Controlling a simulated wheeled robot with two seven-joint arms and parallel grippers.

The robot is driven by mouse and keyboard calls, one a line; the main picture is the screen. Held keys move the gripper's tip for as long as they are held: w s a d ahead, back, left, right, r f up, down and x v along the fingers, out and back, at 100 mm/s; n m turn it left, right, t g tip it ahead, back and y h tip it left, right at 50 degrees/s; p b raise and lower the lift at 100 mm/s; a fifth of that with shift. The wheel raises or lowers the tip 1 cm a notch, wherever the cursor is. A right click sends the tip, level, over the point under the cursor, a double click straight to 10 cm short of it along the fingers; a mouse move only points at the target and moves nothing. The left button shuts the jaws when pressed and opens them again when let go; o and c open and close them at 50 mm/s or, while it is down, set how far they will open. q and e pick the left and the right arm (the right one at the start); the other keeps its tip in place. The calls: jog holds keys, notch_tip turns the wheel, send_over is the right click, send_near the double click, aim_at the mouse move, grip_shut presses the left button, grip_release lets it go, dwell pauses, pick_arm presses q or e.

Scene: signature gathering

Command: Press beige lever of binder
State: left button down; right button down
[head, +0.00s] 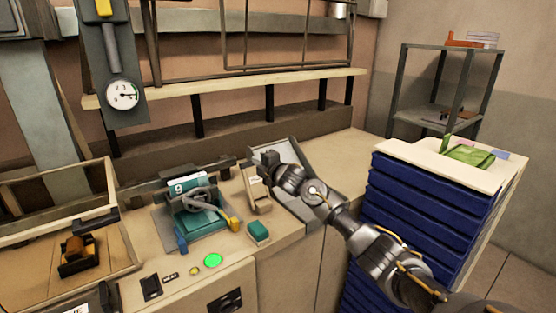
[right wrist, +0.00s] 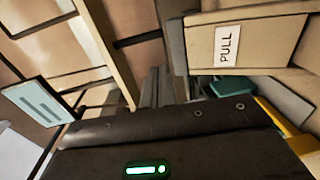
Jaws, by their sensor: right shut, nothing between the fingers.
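The beige lever (head: 258,194) stands on the counter right of the teal binding device marked 9 (head: 200,215). In the right wrist view the beige lever (right wrist: 265,45) is at the upper right, with a white "PULL" label. My left gripper is not in view.
A green-topped block (head: 258,232) lies in front of the lever. A green button (head: 213,261) is on the panel at the front. A grey tray (head: 284,150) is behind my right gripper. Blue stacked drawers (head: 425,215) stand to the right. The back right counter is clear.

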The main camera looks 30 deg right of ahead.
jog(key=s+d+r+b, duration=0.2)
jog(key=s+r+b, duration=0.1)
jog(key=s, duration=0.6)
jog(key=shift+s+r, duration=0.2)
jog(key=shift+r, duration=0.5)
jog(key=shift+w+a, duration=0.1)
